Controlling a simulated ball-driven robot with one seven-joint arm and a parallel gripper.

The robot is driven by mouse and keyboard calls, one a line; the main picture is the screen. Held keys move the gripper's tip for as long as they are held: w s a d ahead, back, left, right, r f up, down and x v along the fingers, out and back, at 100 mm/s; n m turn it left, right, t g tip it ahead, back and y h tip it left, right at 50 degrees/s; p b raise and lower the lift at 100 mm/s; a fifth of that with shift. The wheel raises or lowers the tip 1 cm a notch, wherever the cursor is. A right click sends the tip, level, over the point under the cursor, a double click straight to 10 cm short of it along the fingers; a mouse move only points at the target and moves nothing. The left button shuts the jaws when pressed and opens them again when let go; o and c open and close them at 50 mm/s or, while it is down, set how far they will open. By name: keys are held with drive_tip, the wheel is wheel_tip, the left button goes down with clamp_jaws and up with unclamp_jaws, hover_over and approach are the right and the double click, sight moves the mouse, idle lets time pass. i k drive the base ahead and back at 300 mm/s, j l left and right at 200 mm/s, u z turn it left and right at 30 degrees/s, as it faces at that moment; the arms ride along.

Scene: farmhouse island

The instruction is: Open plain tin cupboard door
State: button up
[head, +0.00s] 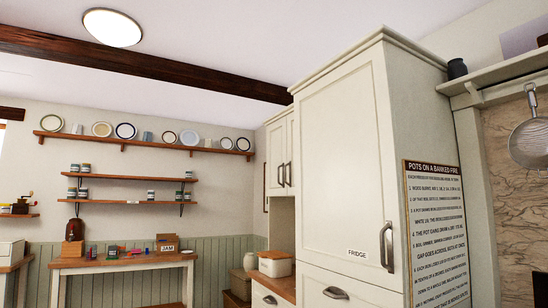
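A pale cream wall cupboard (279,150) hangs left of the tall fridge cabinet, with two narrow doors and dark upright handles near its lower edge. Its doors look shut. I cannot tell whether this is the plain tin cupboard; no label shows on it. The tall cabinet (339,155) is labelled FRIDGE, has a dark upright handle at its lower right, and its door is shut. My gripper is not in view.
A printed sign (436,235) covers the cabinet's right side. A side table (125,262) with small items stands along the far wall, below shelves (150,142) of plates and jars. A pan (530,143) hangs at the right. The floor is out of view.

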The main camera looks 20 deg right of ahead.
sight(276, 131)
drive_tip(key=i+j+u, duration=0.1)
drive_tip(key=i, duration=4.2)
